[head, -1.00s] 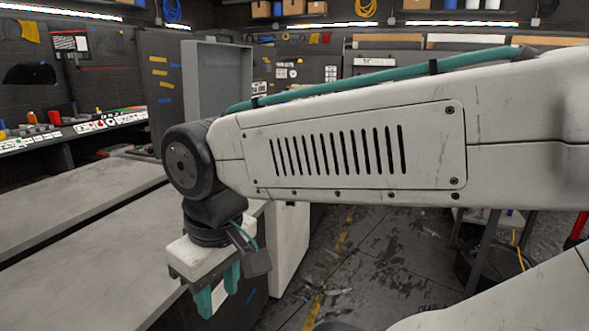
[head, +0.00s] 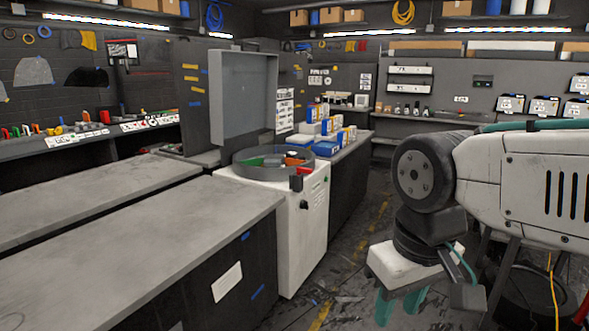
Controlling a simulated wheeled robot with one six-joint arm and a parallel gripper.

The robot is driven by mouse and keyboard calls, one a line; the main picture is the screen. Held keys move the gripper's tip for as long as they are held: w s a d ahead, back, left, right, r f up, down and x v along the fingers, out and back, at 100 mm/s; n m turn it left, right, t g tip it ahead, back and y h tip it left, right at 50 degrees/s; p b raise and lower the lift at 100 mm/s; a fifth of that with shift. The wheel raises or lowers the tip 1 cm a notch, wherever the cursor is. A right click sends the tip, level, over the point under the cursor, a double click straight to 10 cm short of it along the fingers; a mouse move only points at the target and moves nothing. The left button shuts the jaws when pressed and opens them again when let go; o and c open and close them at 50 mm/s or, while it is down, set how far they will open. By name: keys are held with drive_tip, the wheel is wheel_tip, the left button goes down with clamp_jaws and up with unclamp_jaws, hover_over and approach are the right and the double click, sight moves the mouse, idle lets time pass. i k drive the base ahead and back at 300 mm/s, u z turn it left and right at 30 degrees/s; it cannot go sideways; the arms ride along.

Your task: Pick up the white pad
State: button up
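I cannot pick out a white pad with certainty. A small white item (head: 310,128) lies among boxes on the far counter, too small to identify. My gripper (head: 399,306) has two teal fingers pointing down, with a gap between them and nothing seen in it. It hangs at the lower right over the floor, apart from the benches. The lower edge of the picture lies close below its fingertips.
A long grey bench (head: 120,255) fills the left foreground. A white cabinet (head: 300,230) with a round open tray (head: 240,170) and raised grey lid (head: 243,98) stands beyond it. Blue and yellow boxes (head: 350,134) line the far counter. Floor (head: 345,275) is open between cabinet and arm.

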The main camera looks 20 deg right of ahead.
sight(268, 163)
drive_tip(key=z, duration=0.7)
drive_tip(key=i, duration=0.8)
drive_tip(key=z, duration=0.75)
drive_tip(key=i, duration=0.9)
drive_tip(key=u, duration=0.55)
drive_tip(key=i, duration=0.8)
drive_tip(key=u, duration=0.9)
drive_tip(key=i, duration=0.3)
drive_tip(key=u, duration=0.3)
